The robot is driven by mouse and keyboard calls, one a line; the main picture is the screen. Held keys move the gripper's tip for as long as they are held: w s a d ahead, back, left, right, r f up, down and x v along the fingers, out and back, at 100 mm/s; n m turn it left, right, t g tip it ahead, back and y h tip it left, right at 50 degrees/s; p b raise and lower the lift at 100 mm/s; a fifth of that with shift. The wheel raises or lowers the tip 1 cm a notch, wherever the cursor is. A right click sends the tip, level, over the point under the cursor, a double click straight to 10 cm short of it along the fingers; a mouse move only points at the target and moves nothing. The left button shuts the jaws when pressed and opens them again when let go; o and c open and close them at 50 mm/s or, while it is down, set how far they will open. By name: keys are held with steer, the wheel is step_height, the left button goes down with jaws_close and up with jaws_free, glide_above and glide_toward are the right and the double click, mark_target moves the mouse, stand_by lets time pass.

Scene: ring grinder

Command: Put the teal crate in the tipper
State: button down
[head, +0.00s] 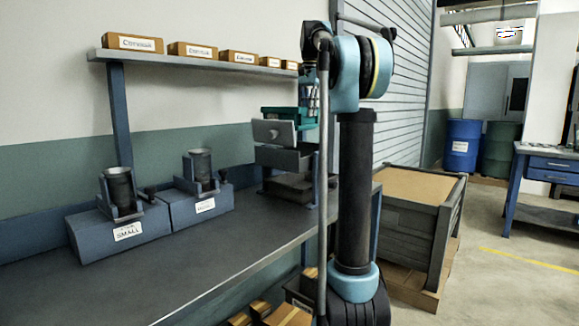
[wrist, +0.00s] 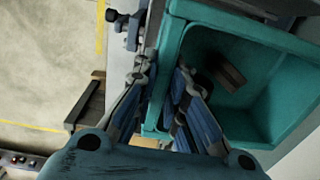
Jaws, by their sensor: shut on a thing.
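The teal crate (wrist: 255,108) fills the right of the wrist view, open side toward the camera, with a small brown piece (wrist: 229,72) inside. My gripper (wrist: 160,80) is shut on the crate's near wall, one finger outside and one inside. In the head view the crate (head: 284,111) shows as a teal strip below my gripper (head: 309,112), partly hidden by a light grey plate (head: 273,132). The dark grey tipper (head: 285,158) stands under it at the bench's far end. I cannot tell whether the crate rests in it or hangs just above.
Two blue-grey stations with dark cups, one labelled SMALL (head: 118,225), stand on the bench (head: 190,255). A shelf (head: 200,62) with cardboard boxes runs above. A large crate-like bin (head: 415,190) stands right of the bench, and blue and green drums stand farther back.

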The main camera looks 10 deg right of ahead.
step_height(320, 180, down, 14)
steer(key=shift+s+f, duration=0.1)
steer(key=shift+s, duration=0.05)
stand_by(0.7)
steer(key=c, duration=1.6)
jaws_free()
steer(key=shift+f, duration=0.1)
steer(key=shift+c, duration=0.2)
step_height(320, 180, up, 12)
steer(key=shift+s+d+r, duration=0.1)
steer(key=shift+s, duration=0.1)
